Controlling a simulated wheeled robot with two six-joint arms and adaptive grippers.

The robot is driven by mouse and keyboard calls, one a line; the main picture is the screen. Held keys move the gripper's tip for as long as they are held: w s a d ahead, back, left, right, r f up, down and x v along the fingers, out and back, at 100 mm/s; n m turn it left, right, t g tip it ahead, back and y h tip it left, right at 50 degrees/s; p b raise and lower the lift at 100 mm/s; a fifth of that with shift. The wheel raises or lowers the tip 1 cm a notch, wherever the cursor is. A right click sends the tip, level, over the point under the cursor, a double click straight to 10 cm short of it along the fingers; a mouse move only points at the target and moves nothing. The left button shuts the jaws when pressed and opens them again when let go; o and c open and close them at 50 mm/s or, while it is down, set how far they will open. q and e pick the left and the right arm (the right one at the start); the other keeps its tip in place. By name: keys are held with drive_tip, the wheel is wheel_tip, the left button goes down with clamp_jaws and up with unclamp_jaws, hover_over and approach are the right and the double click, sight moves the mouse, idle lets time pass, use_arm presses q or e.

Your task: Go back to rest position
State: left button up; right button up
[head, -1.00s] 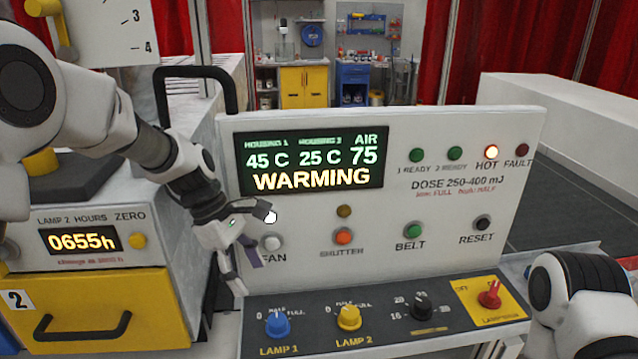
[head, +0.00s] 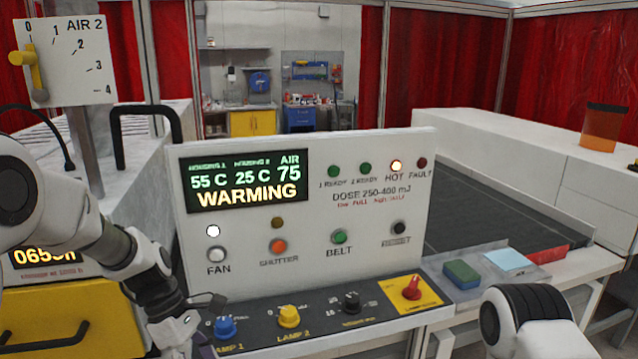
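My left gripper (head: 203,328) is low at the left end of the control panel, in front of the blue lamp 1 knob (head: 225,327). It is small and partly cut off by the lower edge, so I cannot tell if it is open or shut. It is apart from the fan button (head: 216,254), and the light above that button is lit white. My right arm (head: 530,320) shows only as a rounded link at the lower right. My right gripper is out of view.
The control panel (head: 420,205) reads 55 C, 25 C, AIR 75 and WARMING, with the HOT light lit. A yellow-handled AIR 2 dial (head: 70,62) stands upper left. An amber container (head: 603,127) stands far right.

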use_arm(q)
drive_tip(key=s+a+f+m+g+y+b, duration=0.15)
drive_tip(key=s+f+m, duration=0.35)
drive_tip(key=s+f, duration=1.1)
drive_tip(key=s+a+f+m+g+y+b, duration=0.1)
drive_tip(key=s+a+f+m+y+b, duration=0.3)
drive_tip(key=s+f, duration=1.2)
drive_tip(key=w+m+t, duration=0.1)
drive_tip(key=w+m, duration=0.1)
drive_tip(key=w+m+t, duration=0.1)
drive_tip(key=m+t, duration=0.1)
drive_tip(key=m, duration=0.1)
drive_tip(key=w+m+t+h+p, duration=0.1)
drive_tip(key=w+m, duration=0.1)
drive_tip(key=shift+w+d+f+m+t, duration=0.1)
drive_tip(key=shift+w+d+m+t, duration=0.2)
drive_tip(key=shift+w+d+t, duration=0.05)
